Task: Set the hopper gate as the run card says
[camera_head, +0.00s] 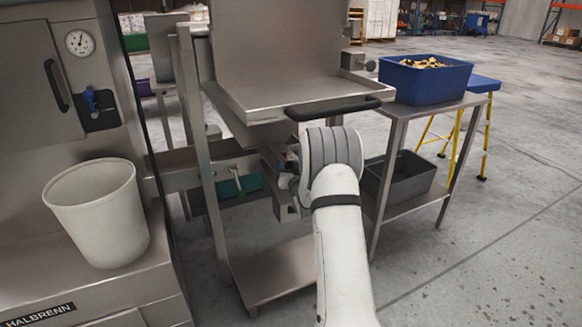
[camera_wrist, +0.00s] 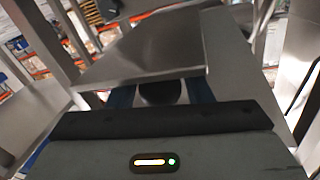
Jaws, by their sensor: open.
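The steel hopper frame (camera_head: 199,150) stands in the middle of the head view, with a wide steel tray (camera_head: 290,93) and a black bar handle (camera_head: 335,107) at its front. Below the tray, my gripper (camera_head: 284,172) reaches in at the frame's right side, partly hidden by my own arm. No run card can be made out, and I cannot tell the gate's setting.
A blue bin (camera_head: 426,82) of yellowish pieces stands on the steel side table (camera_head: 400,108), with a grey tub (camera_head: 405,178) on its lower shelf. A white bucket (camera_head: 98,213) stands left on a machine with a gauge (camera_head: 80,43). Open floor lies right.

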